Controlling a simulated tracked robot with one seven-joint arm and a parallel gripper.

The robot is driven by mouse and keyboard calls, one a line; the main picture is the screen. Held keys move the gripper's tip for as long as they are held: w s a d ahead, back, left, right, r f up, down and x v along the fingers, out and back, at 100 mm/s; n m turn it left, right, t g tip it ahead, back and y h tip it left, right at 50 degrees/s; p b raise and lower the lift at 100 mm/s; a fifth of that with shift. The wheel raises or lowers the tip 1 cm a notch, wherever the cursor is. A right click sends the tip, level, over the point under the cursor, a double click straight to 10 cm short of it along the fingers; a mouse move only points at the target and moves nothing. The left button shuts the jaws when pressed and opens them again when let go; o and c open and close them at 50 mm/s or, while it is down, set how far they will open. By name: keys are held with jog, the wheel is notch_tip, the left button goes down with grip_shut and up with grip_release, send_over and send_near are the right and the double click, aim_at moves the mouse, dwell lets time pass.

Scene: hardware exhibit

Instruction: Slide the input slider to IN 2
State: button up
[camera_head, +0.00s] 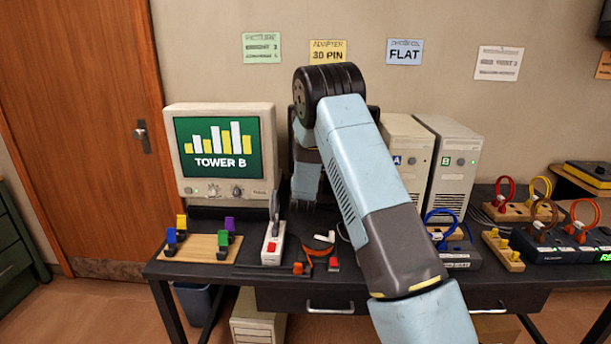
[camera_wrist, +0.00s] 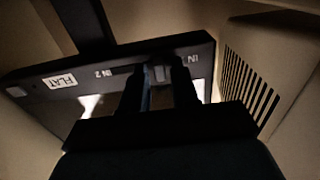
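In the wrist view, a dark switch box (camera_wrist: 205,49) shows tilted, with a white FLAT label (camera_wrist: 60,81) at its left. Its slot runs between the marking IN 2 (camera_wrist: 104,73) and a partly covered IN marking (camera_wrist: 187,60) at the right. A small grey piece that looks like the slider knob (camera_wrist: 160,73) is at the IN end, away from IN 2. My gripper (camera_wrist: 158,82) is open, its two dark fingers apart on either side of the knob. I cannot tell whether they touch it.
In the head view, a monitor (camera_head: 221,106) reading TOWER B stands left of my arm. Two beige towers (camera_head: 457,158) stand to the right. A vented beige casing (camera_wrist: 257,90) is close in the wrist view.

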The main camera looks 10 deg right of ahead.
grip_shut()
dwell(0.4)
